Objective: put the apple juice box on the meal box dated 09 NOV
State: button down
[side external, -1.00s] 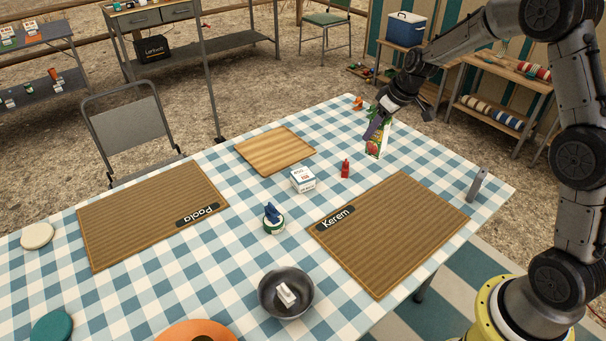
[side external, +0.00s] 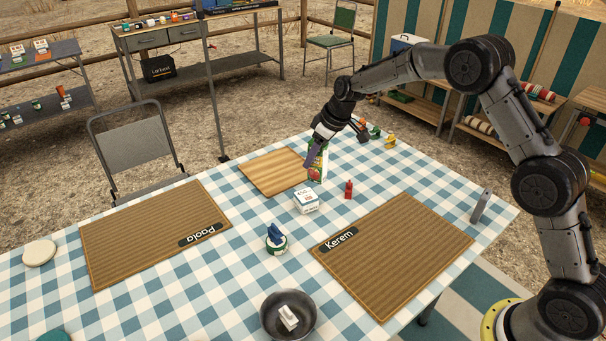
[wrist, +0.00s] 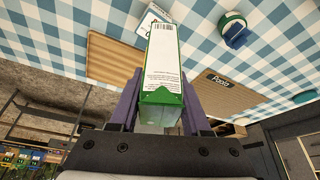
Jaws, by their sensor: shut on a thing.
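My gripper (side external: 316,154) is shut on a green and white juice carton (side external: 321,169). The carton is roughly upright, just behind the small white box and beside the wooden board's right edge. I cannot tell whether its base touches the table. In the wrist view, the carton (wrist: 162,65) sits between the purple fingers of my gripper (wrist: 161,98), with a barcode and small print facing the camera. The white box (side external: 306,201) stands on the checked cloth, and its edge also shows in the wrist view (wrist: 151,18). I cannot read a date on it.
A wooden board (side external: 268,176) lies behind the white box. A red bottle (side external: 348,189) stands to its right, and a green-and-blue tin (side external: 276,240) in front. Mats marked Paola (side external: 150,235) and Kerem (side external: 395,255) and a dark bowl (side external: 270,318) occupy the table.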

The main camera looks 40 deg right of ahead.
jog(key=shift+w+d+x, duration=0.2)
jog(key=shift+d+x, duration=0.05)
jog(key=shift+x, duration=1.4)
jog(key=shift+w+d+x, duration=0.25)
jog(key=shift+x, duration=1.35)
jog(key=shift+w+d+x, duration=0.2)
jog(key=shift+d+x, duration=0.05)
jog(key=shift+x, duration=1.4)
jog(key=shift+c, duration=1.8)
grip_release()
jog(key=shift+f, duration=0.1)
